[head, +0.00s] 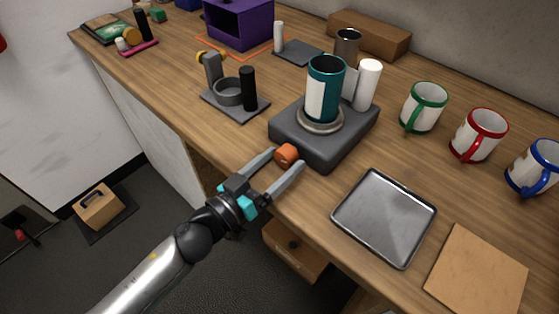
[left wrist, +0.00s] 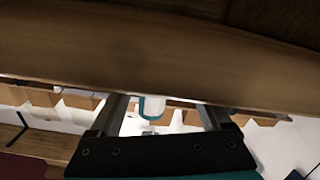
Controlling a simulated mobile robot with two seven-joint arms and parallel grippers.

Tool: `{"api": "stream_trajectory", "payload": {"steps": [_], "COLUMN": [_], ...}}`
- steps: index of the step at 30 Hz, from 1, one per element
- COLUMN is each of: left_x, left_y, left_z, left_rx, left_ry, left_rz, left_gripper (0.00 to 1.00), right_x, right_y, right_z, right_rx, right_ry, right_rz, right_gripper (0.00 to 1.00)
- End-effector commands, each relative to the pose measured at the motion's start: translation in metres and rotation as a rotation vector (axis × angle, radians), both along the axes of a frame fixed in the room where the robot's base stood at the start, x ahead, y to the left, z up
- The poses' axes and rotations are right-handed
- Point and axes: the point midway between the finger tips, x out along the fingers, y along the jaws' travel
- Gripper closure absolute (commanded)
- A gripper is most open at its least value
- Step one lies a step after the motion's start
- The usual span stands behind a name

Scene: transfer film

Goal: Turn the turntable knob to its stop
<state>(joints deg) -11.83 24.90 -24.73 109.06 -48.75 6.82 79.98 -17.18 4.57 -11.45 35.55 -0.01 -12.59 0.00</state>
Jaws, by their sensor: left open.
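The turntable (head: 310,148) is a dark grey box with a round silver plate on top. An orange knob (head: 286,154) sticks out of its front face. A teal tumbler with a white label (head: 325,88) stands upright on the plate. My left gripper (head: 286,162) is open at the counter's front edge. In the head view its two fingers lie on either side of the knob, with their tips close to it; I cannot tell contact. The left wrist view shows both fingers (left wrist: 164,103) apart, and the knob cannot be made out there. My right gripper is not in view.
A white cylinder (head: 368,84) stands behind the turntable. A grey fixture with a black post (head: 248,88) is to its left. A metal tray (head: 384,240) and a brown board (head: 477,276) lie to the right. Green (head: 424,106), red (head: 479,135) and blue (head: 536,168) rimmed mugs stand behind them.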

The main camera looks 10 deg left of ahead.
Motion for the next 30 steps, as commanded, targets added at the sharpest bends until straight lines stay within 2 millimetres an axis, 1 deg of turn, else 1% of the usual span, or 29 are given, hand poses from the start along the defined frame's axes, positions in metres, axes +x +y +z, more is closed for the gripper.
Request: {"api": "stream_trajectory", "payload": {"steps": [10,11,30], "left_x": [0.0023,0.0024,0.0021], "left_y": [-0.0018,-0.0017,-0.0015], "left_z": [-0.0003,-0.0003,-0.0002], "left_rx": [0.0,0.0,0.001], "left_ry": [0.0,0.0,0.001], "left_rz": [0.0,0.0,0.0], "left_gripper": [0.19,0.21,0.93], "right_x": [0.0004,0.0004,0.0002], "right_y": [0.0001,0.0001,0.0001], "right_z": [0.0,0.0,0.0], "right_rx": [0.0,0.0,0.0], "right_ry": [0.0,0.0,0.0], "right_rz": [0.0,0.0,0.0], "right_gripper": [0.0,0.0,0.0]}}
